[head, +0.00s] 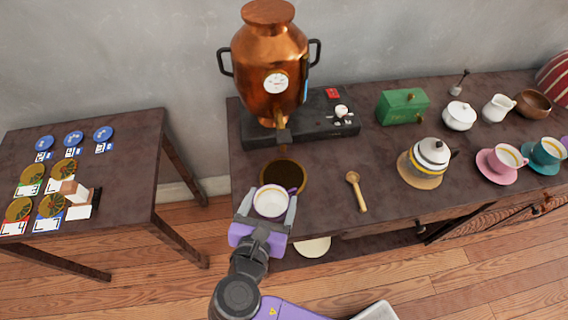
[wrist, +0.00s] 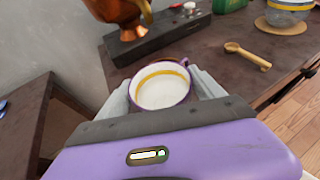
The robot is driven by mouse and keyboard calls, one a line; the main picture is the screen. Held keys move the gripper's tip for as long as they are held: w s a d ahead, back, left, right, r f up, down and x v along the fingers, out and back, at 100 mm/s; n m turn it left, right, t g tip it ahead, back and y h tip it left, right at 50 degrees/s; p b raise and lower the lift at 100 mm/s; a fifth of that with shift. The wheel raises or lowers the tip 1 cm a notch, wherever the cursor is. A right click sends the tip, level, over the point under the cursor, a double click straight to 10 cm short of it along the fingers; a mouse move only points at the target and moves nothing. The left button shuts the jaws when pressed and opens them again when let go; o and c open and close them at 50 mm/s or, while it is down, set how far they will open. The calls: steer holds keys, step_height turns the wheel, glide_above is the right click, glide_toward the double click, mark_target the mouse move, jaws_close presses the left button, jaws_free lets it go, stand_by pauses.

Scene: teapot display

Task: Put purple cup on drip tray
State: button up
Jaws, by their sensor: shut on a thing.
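The purple cup (head: 270,203) is white inside with a yellow band and a purple rim and handle. It also shows in the wrist view (wrist: 160,92). My gripper (head: 269,208) is shut on the cup, one finger on each side, and holds it upright at the front edge of the dark counter. The gripper also shows in the wrist view (wrist: 165,95). The drip tray (head: 283,175) is a round dark disc with a golden rim below the urn's spout. The cup is in front of it and overlaps its near edge in the head view.
A copper urn (head: 270,65) stands on a black base (head: 318,120) behind the tray. A wooden scoop (head: 356,190) lies to the right. A white teapot (head: 431,156) sits on a round mat, with pink (head: 500,160) and teal (head: 546,155) cups farther right. A side table (head: 110,190) stands left.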

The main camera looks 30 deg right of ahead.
steer(key=w+d, duration=0.2)
steer(key=w, duration=0.1)
steer(key=w+d, duration=0.6)
steer(key=shift+w, duration=0.2)
steer(key=shift+f, duration=1.75)
steer(key=shift+f, duration=0.1)
steer(key=o, duration=1.5)
steer(key=shift+s+a, duration=0.1)
steer(key=v, duration=1.2)
